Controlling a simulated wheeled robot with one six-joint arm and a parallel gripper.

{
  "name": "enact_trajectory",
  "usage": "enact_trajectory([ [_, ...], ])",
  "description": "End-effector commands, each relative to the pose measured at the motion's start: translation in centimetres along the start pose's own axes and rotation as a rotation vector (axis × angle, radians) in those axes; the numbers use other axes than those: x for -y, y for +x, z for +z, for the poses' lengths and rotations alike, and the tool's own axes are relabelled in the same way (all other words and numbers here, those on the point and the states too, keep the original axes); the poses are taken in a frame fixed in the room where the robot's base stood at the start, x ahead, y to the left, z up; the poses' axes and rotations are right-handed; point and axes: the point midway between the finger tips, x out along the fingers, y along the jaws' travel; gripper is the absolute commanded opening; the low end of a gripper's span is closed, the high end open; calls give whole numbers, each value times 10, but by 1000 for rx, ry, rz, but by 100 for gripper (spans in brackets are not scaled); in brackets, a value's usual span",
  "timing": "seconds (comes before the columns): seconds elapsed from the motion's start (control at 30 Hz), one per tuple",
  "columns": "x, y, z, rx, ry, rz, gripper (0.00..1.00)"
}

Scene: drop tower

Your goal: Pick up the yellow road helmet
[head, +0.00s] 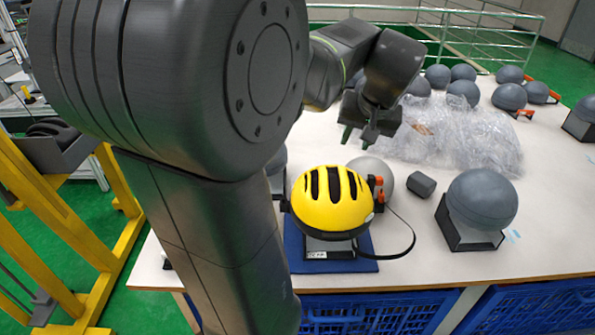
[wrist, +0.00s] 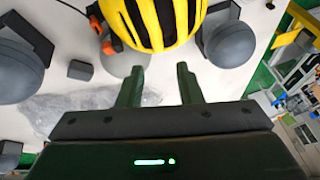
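The yellow road helmet (head: 332,202) has black vents and sits on a dark stand over a blue mat (head: 360,264) near the table's front edge. A black strap or cable loops out to its right. My gripper (head: 369,138) is above and behind the helmet in the head view, apart from it. In the wrist view the helmet (wrist: 155,22) is at the top, beyond the fingertips. The two fingers of my gripper (wrist: 160,75) stand apart with nothing between them. My arm covers the left part of the head view.
Grey headforms stand on the white table (head: 420,240), one to the right (head: 482,200). Clear plastic wrap (head: 460,138) lies behind. Blue crates (head: 380,312) are under the table. A yellow frame (head: 50,240) stands at left.

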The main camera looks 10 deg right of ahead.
Motion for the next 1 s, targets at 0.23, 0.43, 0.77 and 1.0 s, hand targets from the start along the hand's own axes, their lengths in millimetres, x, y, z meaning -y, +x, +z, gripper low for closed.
enact_trajectory([
  [0.23,1,48,1,7,-1,-2,32],
  [0.43,0,75,1,4,0,-1,32],
  [0.77,-2,106,1,6,-1,-1,32],
  [1.0,-3,131,1,4,0,1,32],
])
